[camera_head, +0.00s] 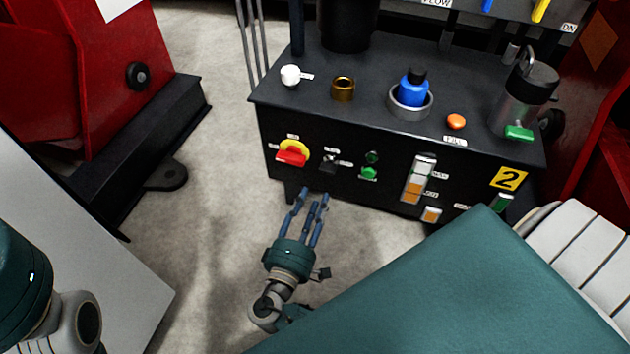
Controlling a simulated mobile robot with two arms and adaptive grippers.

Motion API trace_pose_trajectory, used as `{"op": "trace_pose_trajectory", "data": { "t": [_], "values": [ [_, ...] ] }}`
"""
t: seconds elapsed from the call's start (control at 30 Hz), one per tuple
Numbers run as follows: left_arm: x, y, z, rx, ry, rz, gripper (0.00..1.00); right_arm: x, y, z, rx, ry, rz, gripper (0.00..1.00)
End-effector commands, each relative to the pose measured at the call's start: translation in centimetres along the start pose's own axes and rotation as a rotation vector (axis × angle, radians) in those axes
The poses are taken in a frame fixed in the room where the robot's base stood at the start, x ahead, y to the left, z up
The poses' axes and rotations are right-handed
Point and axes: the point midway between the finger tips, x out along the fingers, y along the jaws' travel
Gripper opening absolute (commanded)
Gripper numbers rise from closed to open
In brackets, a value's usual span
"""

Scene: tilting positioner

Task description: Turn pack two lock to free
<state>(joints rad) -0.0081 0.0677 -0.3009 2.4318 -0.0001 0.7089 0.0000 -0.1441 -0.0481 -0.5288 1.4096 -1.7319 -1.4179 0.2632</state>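My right gripper (314,194) is below the knob in the picture, pointing up toward the box front. Its blue-grey fingers are spread apart with nothing between them, and it appears apart from the knob. My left gripper is out of view; only part of that arm shows at the left edge.
A red rotary switch on a yellow disc (292,154) is left of the knob, and green buttons (369,172) are right of it. A red machine (75,75) stands at left. Grey floor (215,170) lies open between.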

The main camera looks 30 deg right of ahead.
Motion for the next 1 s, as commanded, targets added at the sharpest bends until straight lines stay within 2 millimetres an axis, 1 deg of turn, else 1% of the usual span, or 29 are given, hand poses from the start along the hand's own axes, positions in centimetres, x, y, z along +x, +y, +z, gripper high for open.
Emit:
{"op": "trace_pose_trajectory", "data": {
  "t": [0.1, 0.3, 0.4, 0.5, 0.67, 0.9, 0.97, 1.0],
  "values": [
    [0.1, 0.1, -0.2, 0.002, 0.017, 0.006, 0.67, 2.3, -0.1, 0.1, 0.001, -0.002, 0.003, 0.36],
    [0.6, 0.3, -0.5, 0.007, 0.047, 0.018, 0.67, 6.1, -0.2, 0.1, 0.001, -0.002, 0.001, 0.36],
    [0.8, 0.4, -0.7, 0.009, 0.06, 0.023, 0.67, 7.6, -0.1, 0.1, 0.001, -0.001, 0.001, 0.36],
    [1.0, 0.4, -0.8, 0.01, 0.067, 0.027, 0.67, 8.7, -0.1, 0.1, 0.001, -0.002, 0.0, 0.36],
    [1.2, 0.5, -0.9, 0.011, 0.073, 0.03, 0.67, 9.5, 0.0, 0.1, 0.001, -0.001, -0.003, 0.36],
    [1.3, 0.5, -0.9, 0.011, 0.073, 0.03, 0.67, 9.5, 0.0, 0.1, 0.0, -0.001, -0.003, 0.36],
    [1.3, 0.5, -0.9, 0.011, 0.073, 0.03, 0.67, 9.5, 0.0, 0.1, 0.0, -0.001, -0.003, 0.27],
    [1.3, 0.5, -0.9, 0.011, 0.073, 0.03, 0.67, 9.5, 0.0, 0.1, 0.0, -0.001, -0.003, 0.19]
  ]
}}
